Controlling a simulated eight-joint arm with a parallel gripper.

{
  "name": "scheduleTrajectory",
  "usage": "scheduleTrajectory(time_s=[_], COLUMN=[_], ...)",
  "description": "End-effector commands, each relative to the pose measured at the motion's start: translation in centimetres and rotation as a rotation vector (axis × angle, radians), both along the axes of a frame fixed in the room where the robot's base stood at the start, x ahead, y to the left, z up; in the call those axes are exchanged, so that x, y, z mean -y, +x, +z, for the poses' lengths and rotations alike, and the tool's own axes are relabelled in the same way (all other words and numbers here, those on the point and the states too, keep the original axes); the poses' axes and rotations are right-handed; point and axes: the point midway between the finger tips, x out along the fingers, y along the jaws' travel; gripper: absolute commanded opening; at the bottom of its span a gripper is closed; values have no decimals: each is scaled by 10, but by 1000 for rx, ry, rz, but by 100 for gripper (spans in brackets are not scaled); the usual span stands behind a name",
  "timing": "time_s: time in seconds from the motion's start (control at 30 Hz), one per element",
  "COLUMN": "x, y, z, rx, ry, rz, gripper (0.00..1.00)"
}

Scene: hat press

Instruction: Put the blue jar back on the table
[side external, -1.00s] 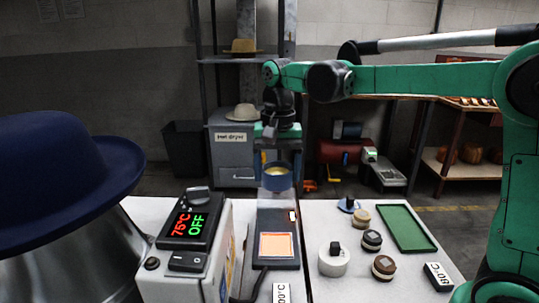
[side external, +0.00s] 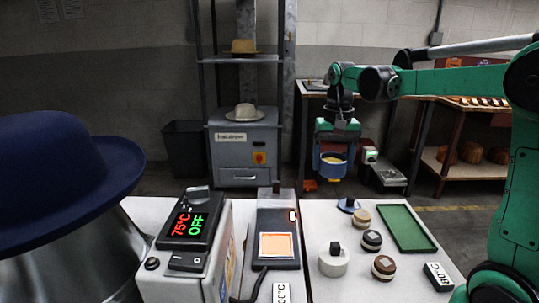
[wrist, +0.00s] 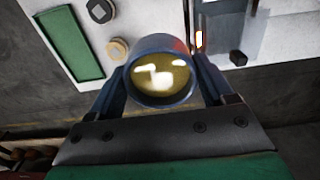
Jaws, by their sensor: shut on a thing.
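The blue jar (side external: 333,165) is an open-topped round pot with a yellowish content or inside. In the wrist view the jar (wrist: 161,76) sits between the two fingers, with bright reflections on the yellow surface. My gripper (side external: 333,152) is shut on the jar and holds it upright or nearly so, in the air at the far side of the table. The white table (side external: 317,215) lies nearer the side camera, with its right section below and in front of the jar. The jar's underside is hidden.
A green tray (side external: 407,228), several small round pots (side external: 372,240) and a white round piece (side external: 333,262) stand on the right section. A hot plate (side external: 276,245) and a controller box (side external: 188,225) stand to the left. The far right section, left of the blue stand (side external: 347,205), looks clear.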

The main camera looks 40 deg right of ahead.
Motion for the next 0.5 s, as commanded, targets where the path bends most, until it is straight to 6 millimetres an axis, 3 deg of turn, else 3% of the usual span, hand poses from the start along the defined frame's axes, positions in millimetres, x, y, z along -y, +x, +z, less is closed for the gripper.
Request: scheduleTrajectory(time_s=[0.3,0.5], x=[0,0], y=[0,1], z=[-80,-116], rx=[0,0], ry=[0,0], rz=[0,-1], gripper=[0,0])
